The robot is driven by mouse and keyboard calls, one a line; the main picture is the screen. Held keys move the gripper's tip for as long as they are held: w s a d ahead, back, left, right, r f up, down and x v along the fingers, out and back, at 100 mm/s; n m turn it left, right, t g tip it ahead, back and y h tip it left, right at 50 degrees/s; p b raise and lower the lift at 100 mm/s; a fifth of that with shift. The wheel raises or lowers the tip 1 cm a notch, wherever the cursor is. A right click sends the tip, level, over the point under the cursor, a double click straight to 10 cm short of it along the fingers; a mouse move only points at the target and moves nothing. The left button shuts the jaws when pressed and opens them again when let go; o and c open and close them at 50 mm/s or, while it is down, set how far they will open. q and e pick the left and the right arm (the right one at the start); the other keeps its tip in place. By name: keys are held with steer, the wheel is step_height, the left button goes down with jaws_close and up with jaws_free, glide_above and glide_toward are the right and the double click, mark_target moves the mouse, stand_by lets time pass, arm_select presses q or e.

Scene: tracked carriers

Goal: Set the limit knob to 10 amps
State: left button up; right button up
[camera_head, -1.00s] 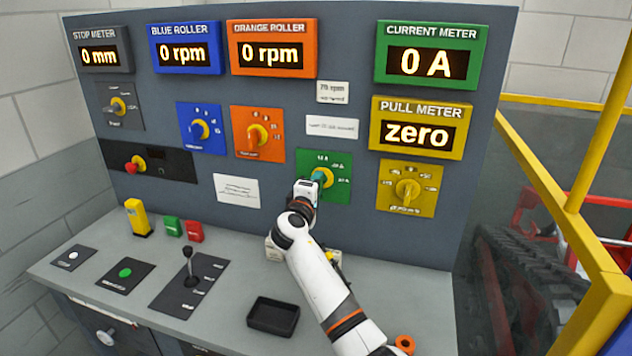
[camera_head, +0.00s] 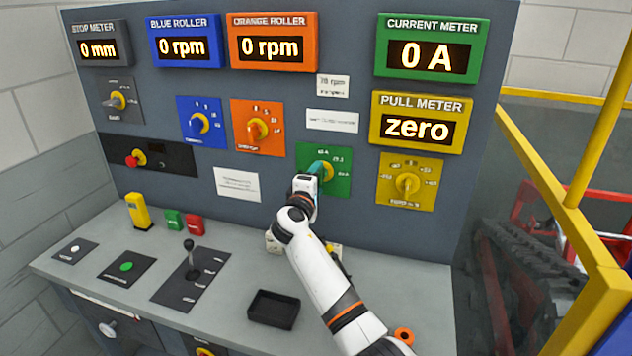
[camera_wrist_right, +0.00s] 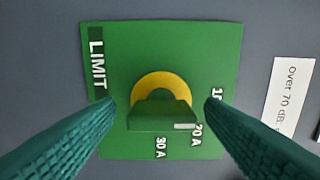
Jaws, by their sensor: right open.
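The limit knob shows in the right wrist view as a green bar handle (camera_wrist_right: 160,118) on a yellow ring (camera_wrist_right: 160,88). It sits on a green panel (camera_wrist_right: 205,45) marked LIMIT, with 10, 20 A and 30 A labels. The white mark on the handle lies by the 20 A label. My right gripper (camera_wrist_right: 160,106) is open, its teal fingers on either side of the knob with gaps. In the head view the right gripper (camera_head: 314,172) is at the green panel (camera_head: 342,184) and partly covers the knob. The current meter (camera_head: 427,55) reads 0 A. My left gripper is out of view.
A yellow pull knob panel (camera_head: 425,195) is to the right and an orange roller panel (camera_head: 270,140) to the left. A black tray (camera_head: 273,310) and a lever (camera_head: 190,258) are on the desk (camera_head: 225,325) below. White paper labels (camera_head: 237,184) are nearby on the wall.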

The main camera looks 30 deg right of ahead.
steer(key=b+v, duration=0.2)
steer(key=v, duration=1)
stand_by(0.3)
